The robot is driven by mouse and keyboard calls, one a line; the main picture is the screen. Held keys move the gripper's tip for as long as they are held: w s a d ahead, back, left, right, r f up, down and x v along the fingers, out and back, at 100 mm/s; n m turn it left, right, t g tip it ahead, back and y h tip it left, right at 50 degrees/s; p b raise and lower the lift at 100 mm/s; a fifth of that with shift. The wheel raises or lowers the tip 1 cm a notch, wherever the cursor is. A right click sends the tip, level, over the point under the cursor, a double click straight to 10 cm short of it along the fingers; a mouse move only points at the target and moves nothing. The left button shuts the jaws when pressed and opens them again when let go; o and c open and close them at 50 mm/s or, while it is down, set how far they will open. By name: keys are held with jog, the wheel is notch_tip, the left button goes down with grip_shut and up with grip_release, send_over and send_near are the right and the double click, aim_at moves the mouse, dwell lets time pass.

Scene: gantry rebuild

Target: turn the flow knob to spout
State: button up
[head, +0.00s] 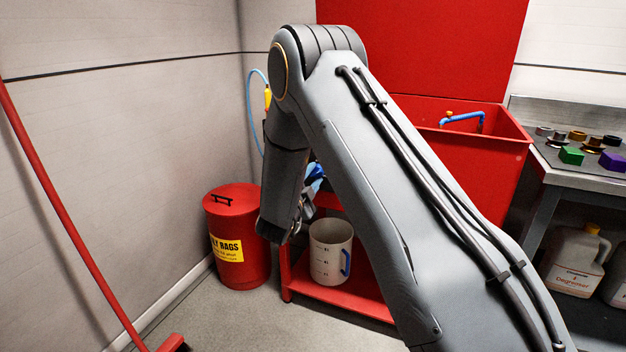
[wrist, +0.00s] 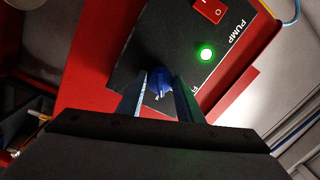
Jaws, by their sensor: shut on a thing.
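The flow knob (wrist: 160,79) is blue and sits on a dark control panel (wrist: 128,72) in the wrist view. My gripper (wrist: 161,92) is shut on the knob, with one finger on each side of it. A red PUMP switch (wrist: 211,10) and a lit green lamp (wrist: 206,54) are on the same panel. The knob's pointer and most of its label are hidden or too small to read. In the head view my arm hides the panel and most of the gripper. A blue spout (head: 463,118) stands over the red wash tub (head: 470,150).
A red rag bin (head: 240,265) stands left of my wrist. A measuring jug (head: 330,250) with a blue handle is on the red lower shelf (head: 345,292). A bench (head: 585,172) with small parts is at the right. A red pole (head: 60,200) leans at the left.

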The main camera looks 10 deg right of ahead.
jog(key=shift+m, duration=0.5)
jog(key=o, duration=1.1)
jog(key=shift+c, duration=0.2)
jog(key=shift+s, duration=0.1)
jog(key=v, duration=0.7)
jog(key=shift+s+a, duration=0.2)
jog(key=shift+a, duration=0.05)
